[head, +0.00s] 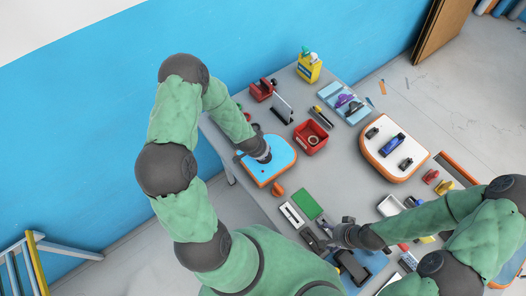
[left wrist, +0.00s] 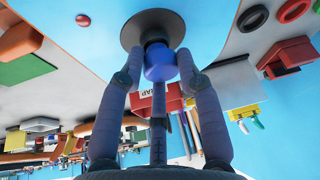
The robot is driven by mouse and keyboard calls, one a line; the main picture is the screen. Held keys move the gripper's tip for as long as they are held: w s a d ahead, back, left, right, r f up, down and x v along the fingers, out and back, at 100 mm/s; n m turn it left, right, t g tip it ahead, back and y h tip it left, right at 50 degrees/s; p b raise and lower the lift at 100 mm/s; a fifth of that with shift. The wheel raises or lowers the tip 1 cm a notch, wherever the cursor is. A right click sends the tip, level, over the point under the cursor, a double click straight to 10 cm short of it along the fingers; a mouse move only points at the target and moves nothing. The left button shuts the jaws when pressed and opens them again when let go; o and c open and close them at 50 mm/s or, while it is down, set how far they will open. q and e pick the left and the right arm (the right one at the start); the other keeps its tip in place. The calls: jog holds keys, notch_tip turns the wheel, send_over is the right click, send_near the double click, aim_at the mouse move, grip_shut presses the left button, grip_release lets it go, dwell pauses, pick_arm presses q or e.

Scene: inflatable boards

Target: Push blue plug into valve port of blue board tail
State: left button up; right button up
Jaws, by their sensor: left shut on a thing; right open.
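The blue board tail (head: 276,160), blue with an orange edge, lies on the table under my left gripper (head: 262,156). In the left wrist view my left gripper (left wrist: 159,72) is shut on the blue plug (left wrist: 160,64), a short blue cylinder. The plug is directly in front of the dark round valve port (left wrist: 152,27) in the blue board surface. Whether it touches or enters the port cannot be told, as the plug and fingers cover the middle. My right gripper (head: 333,234) is open near the front of the table, apart from the board.
A red bin (head: 311,138) stands right of the board tail. A white-topped board (head: 394,148) with dark fittings lies farther right.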

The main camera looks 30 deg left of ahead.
pick_arm(q)
jog(key=shift+f+b, duration=0.4)
jog(key=shift+f, duration=0.2)
pick_arm(e)
jog(key=shift+f, duration=0.45)
pick_arm(q)
jog(key=shift+r, duration=0.15)
pick_arm(e)
jog(key=shift+r, duration=0.1)
pick_arm(q)
jog(key=shift+r+p, duration=0.65)
jog(key=shift+p, duration=0.15)
pick_arm(e)
jog(key=shift+r, duration=0.7)
pick_arm(q)
jog(key=shift+p, duration=0.45)
pick_arm(e)
jog(key=shift+r, duration=0.45)
pick_arm(q)
jog(key=shift+f+b, duration=0.6)
jog(key=shift+f, duration=0.2)
pick_arm(e)
jog(key=shift+f, duration=0.6)
pick_arm(q)
jog(key=o, duration=0.9)
jog(key=shift+r, duration=0.1)
jog(key=v, duration=1.2)
pick_arm(e)
jog(key=shift+s, duration=0.1)
